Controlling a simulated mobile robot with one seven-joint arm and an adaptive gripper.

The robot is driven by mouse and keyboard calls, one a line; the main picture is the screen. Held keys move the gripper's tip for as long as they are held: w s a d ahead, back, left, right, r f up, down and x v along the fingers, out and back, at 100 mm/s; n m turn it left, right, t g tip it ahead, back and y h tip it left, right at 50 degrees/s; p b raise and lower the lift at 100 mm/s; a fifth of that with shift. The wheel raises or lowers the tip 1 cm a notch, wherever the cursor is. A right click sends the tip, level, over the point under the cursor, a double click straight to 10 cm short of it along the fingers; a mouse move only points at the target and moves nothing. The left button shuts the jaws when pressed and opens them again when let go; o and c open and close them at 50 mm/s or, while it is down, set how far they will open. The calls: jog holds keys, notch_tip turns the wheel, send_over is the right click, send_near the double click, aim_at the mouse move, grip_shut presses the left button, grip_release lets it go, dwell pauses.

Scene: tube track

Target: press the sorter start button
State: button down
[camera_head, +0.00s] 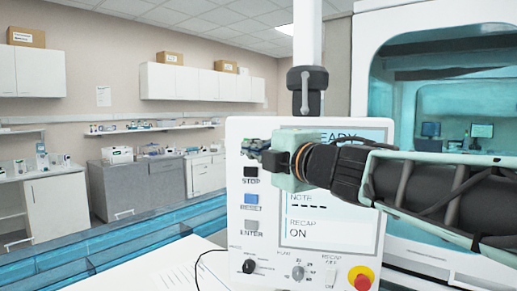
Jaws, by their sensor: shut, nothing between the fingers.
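The white control panel (265,275) stands upright in front of me. Its screen (340,225) shows READY, partly covered, and RECAP ON. A column of buttons runs down its left side: a black STOP button (250,172), a blue RESET button (251,198) and a grey ENTER button (251,225). My gripper (252,148) is shut and empty, in front of the panel's upper left part. I cannot tell whether it touches the panel.
A red emergency knob (361,278) on a yellow base, a black knob (249,266) and a grey dial (298,273) sit low on the panel. A blue clear-walled track (110,250) runs at the left. A glazed cabinet (440,60) stands behind at the right.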

jog(key=w, duration=0.4)
jog(key=shift+w+d, duration=0.2)
jog(key=shift+w, duration=0.15)
